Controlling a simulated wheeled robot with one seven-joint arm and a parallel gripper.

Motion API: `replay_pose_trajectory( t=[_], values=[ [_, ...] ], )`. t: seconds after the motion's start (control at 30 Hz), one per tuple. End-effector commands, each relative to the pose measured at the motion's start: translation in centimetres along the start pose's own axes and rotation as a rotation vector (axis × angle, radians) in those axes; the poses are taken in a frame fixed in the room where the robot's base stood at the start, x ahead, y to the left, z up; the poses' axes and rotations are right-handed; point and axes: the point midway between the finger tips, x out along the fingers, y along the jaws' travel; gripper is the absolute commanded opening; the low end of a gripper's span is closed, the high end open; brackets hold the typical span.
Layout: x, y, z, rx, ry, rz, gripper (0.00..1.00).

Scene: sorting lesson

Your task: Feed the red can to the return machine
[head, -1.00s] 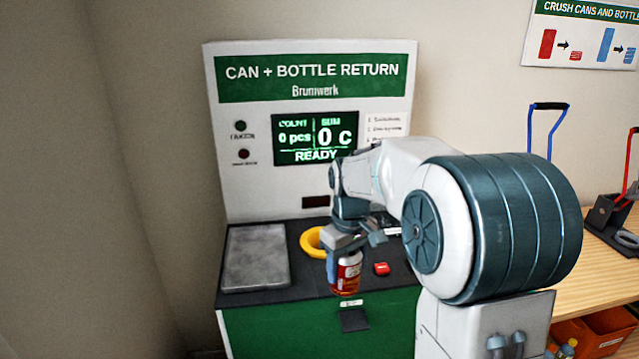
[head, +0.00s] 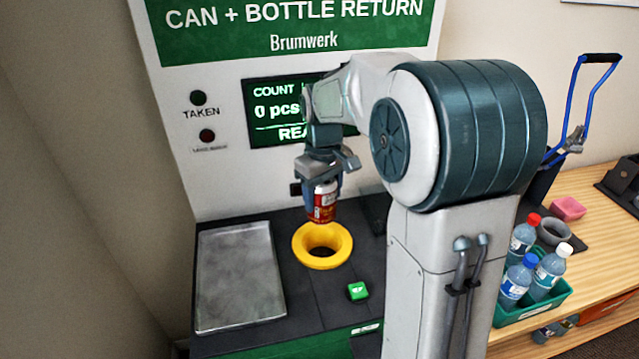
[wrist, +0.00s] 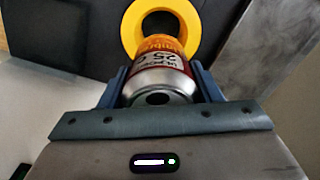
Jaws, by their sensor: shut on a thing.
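The red can (head: 324,201) is held upright in my gripper (head: 322,184) in the head view. The can is just above and behind the yellow ring (head: 323,258), which surrounds the dark intake hole of the return machine (head: 300,12). My gripper is shut on the can. In the wrist view the can (wrist: 163,75) sits between the fingers of my gripper (wrist: 160,85), its silver end facing the camera, with the yellow ring (wrist: 190,20) beyond it. The screen reads "0 pcs"; its right part is hidden by my arm.
A grey metal plate (head: 238,277) lies left of the ring. A lit green button (head: 357,291) is in front of it. At right, a wooden bench (head: 600,240) holds a green crate (head: 549,303) with several bottles and a blue-handled crusher (head: 580,110).

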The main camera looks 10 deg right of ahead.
Motion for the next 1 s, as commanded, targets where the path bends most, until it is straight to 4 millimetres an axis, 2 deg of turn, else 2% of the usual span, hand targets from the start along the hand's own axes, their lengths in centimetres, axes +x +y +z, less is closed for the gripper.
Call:
replay_pose_trajectory(
  t=[1.0],
  values=[
    [10.2, 0.0, 0.0, 0.000, -0.001, 0.000, 0.26]
  ],
)
